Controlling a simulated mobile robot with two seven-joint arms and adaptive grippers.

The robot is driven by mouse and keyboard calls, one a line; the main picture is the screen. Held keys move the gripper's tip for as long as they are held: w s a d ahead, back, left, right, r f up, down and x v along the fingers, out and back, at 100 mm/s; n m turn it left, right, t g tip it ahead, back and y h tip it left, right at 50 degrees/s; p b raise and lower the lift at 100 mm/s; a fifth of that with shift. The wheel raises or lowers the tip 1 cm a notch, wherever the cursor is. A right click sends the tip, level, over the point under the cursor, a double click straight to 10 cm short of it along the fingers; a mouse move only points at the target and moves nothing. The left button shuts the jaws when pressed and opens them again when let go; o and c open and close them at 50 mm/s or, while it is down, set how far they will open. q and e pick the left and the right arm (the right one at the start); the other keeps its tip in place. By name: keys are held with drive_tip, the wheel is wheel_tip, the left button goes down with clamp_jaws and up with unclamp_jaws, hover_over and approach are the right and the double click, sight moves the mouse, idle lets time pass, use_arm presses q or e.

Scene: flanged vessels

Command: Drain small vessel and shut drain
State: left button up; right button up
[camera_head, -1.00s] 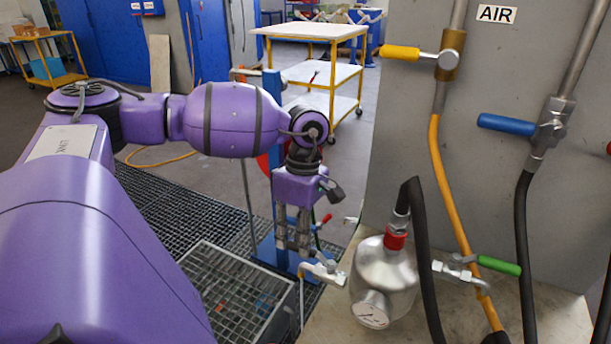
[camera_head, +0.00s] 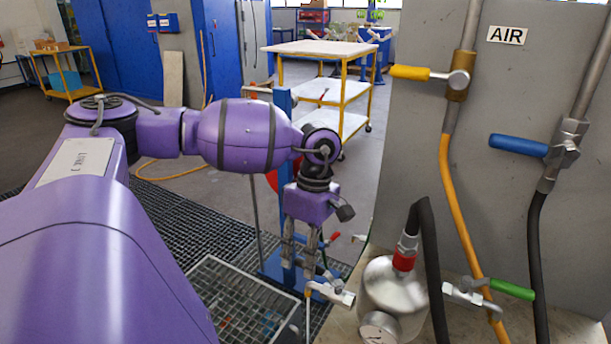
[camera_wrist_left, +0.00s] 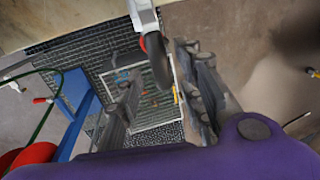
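The small vessel (camera_head: 392,292) is a silver rounded tank with a red collar on top and a gauge (camera_head: 380,328) on its lower front. Its pale drain valve (camera_head: 331,292) sticks out to the left, with a thin pipe (camera_head: 308,318) going down. My left gripper (camera_head: 300,268) points down just above and left of this valve, fingers apart. In the left wrist view, the open fingers (camera_wrist_left: 160,75) flank the view of a silver fitting (camera_wrist_left: 142,15) with a dark bent end (camera_wrist_left: 156,60). I cannot tell whether they touch it. My right gripper is not in view.
Green (camera_head: 511,289), blue (camera_head: 518,145) and yellow (camera_head: 409,72) valve handles sit right of and above the vessel. A black hose (camera_head: 432,270) rises from its top. A blue stand (camera_head: 285,150) is behind my left gripper. A floor grating (camera_head: 235,300) lies below.

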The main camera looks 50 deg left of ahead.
use_arm(q)
wheel_tip(320, 180, up, 12)
drive_tip(key=w, duration=0.2)
drive_tip(key=shift+a, duration=0.4)
drive_tip(key=shift+w+f, duration=0.1)
idle(6.4)
